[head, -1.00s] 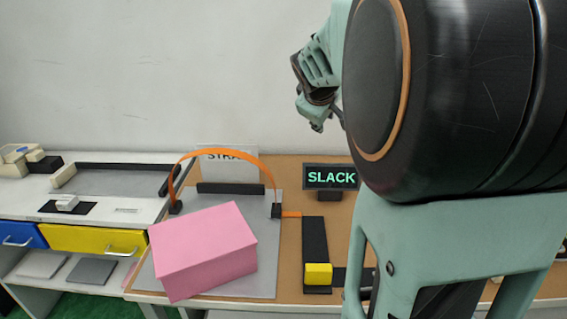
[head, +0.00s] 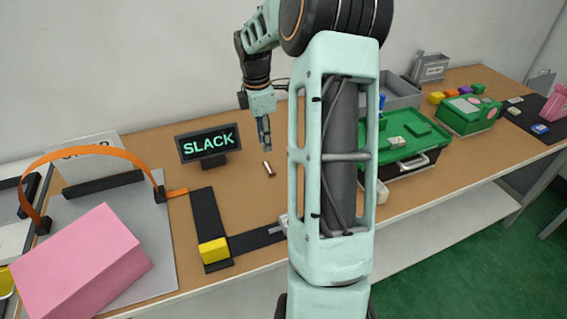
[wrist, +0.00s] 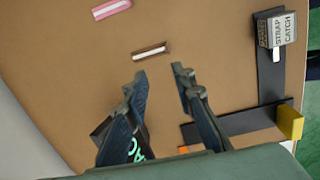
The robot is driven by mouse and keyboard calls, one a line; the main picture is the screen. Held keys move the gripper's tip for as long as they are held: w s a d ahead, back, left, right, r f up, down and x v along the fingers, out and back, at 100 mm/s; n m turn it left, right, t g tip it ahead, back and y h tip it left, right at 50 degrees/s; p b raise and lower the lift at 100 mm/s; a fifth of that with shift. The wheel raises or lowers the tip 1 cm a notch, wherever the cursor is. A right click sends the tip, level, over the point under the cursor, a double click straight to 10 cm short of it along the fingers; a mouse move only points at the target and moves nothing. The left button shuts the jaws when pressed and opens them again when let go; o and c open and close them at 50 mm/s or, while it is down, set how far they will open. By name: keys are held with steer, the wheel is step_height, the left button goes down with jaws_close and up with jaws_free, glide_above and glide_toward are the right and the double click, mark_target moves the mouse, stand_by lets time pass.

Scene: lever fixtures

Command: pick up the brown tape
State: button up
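The brown tape (wrist: 151,51) lies on the brown tabletop as a small brown piece with a pale strip along it. It also shows in the head view (head: 268,169), just below my gripper (head: 265,143). In the wrist view my gripper (wrist: 159,72) has its two fingers apart with nothing between them. The tape lies just beyond the fingertips, roughly in line with the gap. I cannot tell the exact height of the fingertips above it.
A pink piece with a pale strip (wrist: 111,9) lies farther off. The SLACK display (head: 208,143) stands left of my gripper. A yellow block (head: 213,250) sits on a black track, and a pink box (head: 80,265) is at left. A green case (head: 405,140) stands right of my arm.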

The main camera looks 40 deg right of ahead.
mark_target(271, 173)
steer(key=shift+n+y, duration=0.3)
steer(key=shift+y, duration=0.1)
steer(key=f, duration=0.7)
steer(key=s+f+b, duration=0.1)
steer(key=f, duration=0.3)
steer(key=shift+s+d+f, duration=0.1)
steer(key=shift+d+f, duration=0.05)
steer(key=shift+d, duration=0.2)
jaws_close()
